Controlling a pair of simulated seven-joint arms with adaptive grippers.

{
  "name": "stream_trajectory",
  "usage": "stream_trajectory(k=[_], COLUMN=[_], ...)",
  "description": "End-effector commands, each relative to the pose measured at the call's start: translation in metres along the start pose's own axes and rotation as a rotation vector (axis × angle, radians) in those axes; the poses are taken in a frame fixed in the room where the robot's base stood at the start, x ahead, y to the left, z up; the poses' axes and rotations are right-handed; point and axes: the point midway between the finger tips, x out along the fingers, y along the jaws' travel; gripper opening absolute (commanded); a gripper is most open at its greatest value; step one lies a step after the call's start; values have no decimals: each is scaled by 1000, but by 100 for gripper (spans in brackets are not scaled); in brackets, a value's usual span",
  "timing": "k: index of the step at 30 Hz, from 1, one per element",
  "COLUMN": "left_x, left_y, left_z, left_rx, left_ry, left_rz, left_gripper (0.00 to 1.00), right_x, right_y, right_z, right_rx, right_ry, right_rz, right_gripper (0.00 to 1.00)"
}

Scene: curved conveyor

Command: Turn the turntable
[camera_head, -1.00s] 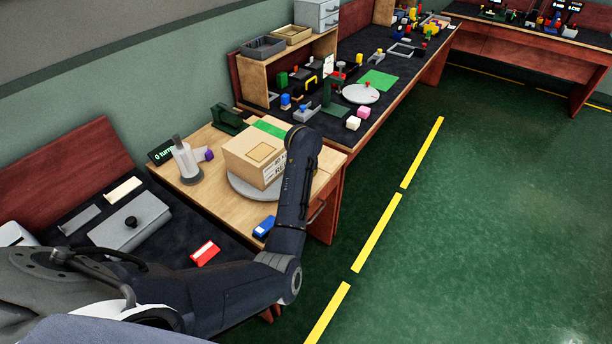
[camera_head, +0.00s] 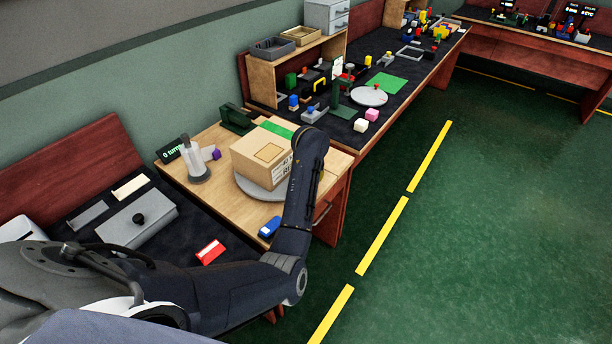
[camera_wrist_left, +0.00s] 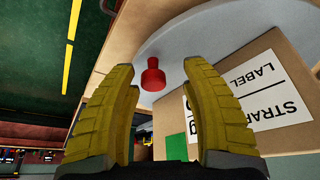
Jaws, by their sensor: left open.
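The turntable (camera_head: 249,185) is a round grey disc on the wooden bench, with a cardboard box (camera_head: 257,157) with green tape standing on it. In the left wrist view the turntable (camera_wrist_left: 196,35) fills the upper middle, and a red knob (camera_wrist_left: 153,76) stands near its rim. The box (camera_wrist_left: 283,60) with its printed label is at the right there. My left gripper (camera_wrist_left: 163,85) has yellow fingers spread apart, with the red knob seen between them; I cannot tell whether they touch it. In the head view this gripper is hidden behind my left arm. My right gripper is not in view.
A display (camera_head: 171,152), a grey-and-white dispenser (camera_head: 194,160) and a purple cube (camera_head: 216,154) stand left of the box. A blue item (camera_head: 269,227) lies near the bench's front edge. A grey lidded box (camera_head: 139,221) and a red item (camera_head: 210,252) are on the dark table.

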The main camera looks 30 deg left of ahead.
Motion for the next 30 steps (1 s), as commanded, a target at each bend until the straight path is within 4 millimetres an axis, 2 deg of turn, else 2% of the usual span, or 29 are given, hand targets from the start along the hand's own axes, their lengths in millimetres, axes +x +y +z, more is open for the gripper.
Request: stream_trajectory(k=[15,21,30], left_x=[-63,-72,-73], left_y=[0,-1,-2], left_z=[-1,0,-1], left_rx=[-3,-2,-2], left_ry=[3,1,1], left_rz=[2,-1,-2], left_gripper=[47,47,47], right_x=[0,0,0], right_y=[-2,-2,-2], right_z=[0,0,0], right_rx=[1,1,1], right_ry=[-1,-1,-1], right_rz=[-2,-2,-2], right_gripper=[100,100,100])
